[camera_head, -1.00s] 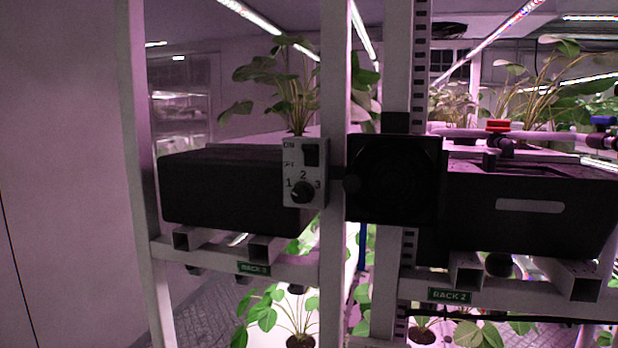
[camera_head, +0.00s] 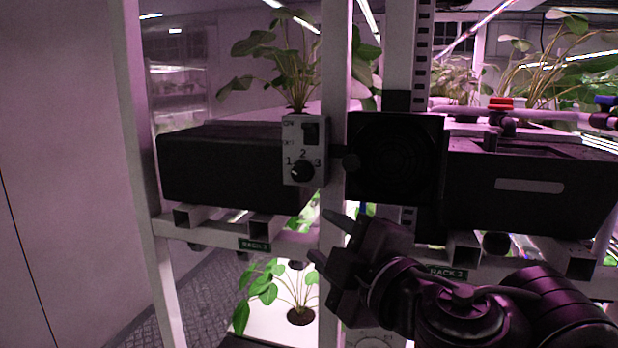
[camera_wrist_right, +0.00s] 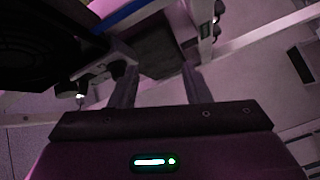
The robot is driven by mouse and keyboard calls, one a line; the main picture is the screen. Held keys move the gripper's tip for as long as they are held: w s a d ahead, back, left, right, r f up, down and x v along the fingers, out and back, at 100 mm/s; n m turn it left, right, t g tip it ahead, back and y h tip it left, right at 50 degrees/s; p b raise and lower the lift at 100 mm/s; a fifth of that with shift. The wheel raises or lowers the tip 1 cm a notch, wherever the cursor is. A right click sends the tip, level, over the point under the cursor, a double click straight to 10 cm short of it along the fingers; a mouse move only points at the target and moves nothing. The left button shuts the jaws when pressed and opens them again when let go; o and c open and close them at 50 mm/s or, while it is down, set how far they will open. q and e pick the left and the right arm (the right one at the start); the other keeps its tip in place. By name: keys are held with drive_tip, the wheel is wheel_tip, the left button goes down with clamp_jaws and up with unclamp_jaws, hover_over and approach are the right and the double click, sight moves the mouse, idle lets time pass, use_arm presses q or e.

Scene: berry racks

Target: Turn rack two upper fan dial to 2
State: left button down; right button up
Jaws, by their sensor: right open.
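A pale control box (camera_head: 291,150) with a black rocker switch (camera_head: 311,133) and a black round dial (camera_head: 301,172) is on the rack post, left of a black square fan (camera_head: 395,158). The dial has marks 1, 2 and 3 around it; its pointer is too small to read. My right gripper (camera_head: 325,236) is open and empty, below and slightly right of the dial and apart from it. In the right wrist view, its two fingers (camera_wrist_right: 159,67) are spread, with a box bearing dark knobs (camera_wrist_right: 100,75) just left of them. My left gripper is not in view.
A RACK 2 label (camera_head: 447,273) is partly behind my right arm; another rack label (camera_head: 255,245) is on the left rail. White posts (camera_head: 333,205), black planters (camera_head: 222,170) and leafy plants surround the box. The space left of the rack is clear.

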sight(304, 176)
wheel_tip(304, 176, up, 6)
drive_tip(key=s+n, duration=0.2)
drive_tip(key=n, duration=0.2)
drive_tip(key=x, duration=0.5)
drive_tip(key=shift+w+d+r, duration=0.1)
drive_tip(key=shift+d+r, duration=0.3)
drive_tip(key=shift+p+x, duration=0.3)
drive_tip(key=shift+x, duration=0.95)
drive_tip(key=shift+r, duration=0.2)
drive_tip(key=shift+c, duration=0.4)
clamp_jaws()
